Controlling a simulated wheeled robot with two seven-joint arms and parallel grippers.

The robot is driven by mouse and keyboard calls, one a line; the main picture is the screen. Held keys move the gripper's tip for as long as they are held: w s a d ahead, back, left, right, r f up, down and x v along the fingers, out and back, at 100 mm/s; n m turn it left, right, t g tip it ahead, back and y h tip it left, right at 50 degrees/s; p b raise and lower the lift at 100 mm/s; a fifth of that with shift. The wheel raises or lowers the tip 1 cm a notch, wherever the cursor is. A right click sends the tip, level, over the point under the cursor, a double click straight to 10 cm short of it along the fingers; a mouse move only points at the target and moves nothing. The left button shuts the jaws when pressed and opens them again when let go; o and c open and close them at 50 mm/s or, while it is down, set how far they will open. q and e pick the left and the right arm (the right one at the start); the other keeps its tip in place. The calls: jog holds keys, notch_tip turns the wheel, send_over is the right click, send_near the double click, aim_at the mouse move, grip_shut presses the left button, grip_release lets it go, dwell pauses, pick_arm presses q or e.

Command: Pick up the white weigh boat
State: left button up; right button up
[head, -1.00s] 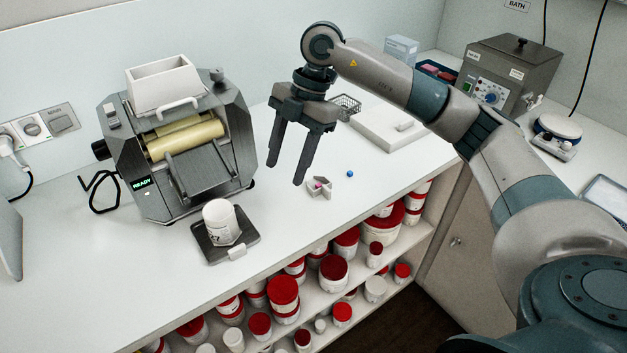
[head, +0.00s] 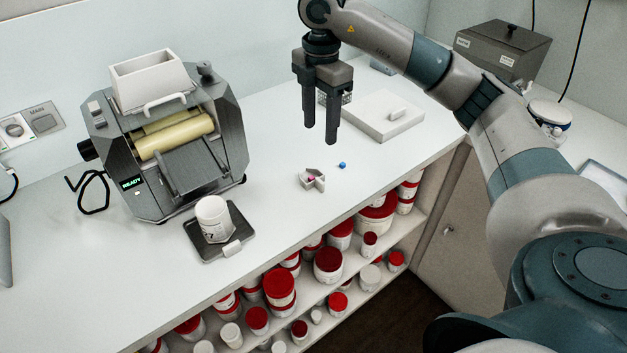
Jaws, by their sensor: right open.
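A small white angular open boat (head: 312,181), which looks like the weigh boat, sits on the white counter with a bit of pink in it. My right gripper (head: 320,132) points down, open and empty, above the counter. In the head view its fingertips are a little above the boat and apart from it. My left gripper is not in view.
A blue bead (head: 342,164) lies right of the boat. A grey roller mill (head: 170,165) and a white jar (head: 214,218) on a dark scale (head: 207,247) stand at left. A white slab (head: 372,120) lies behind; the counter's front edge (head: 290,241) is close.

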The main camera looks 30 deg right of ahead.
jog(key=p, duration=0.2)
send_over(319, 180)
notch_tip(319, 180, down, 11)
jog(key=shift+s+a+r, duration=0.1)
jog(key=shift+s+r, duration=0.05)
jog(key=shift+r, duration=0.05)
jog(key=shift+f+p, duration=0.45)
jog(key=shift+p, duration=0.15)
notch_tip(319, 180, down, 3)
jog(key=shift+f+p, duration=0.1)
jog(key=shift+p, duration=0.7)
jog(key=shift+w+f, duration=0.2)
jog(key=shift+f, duration=0.3)
jog(key=c, duration=1.1)
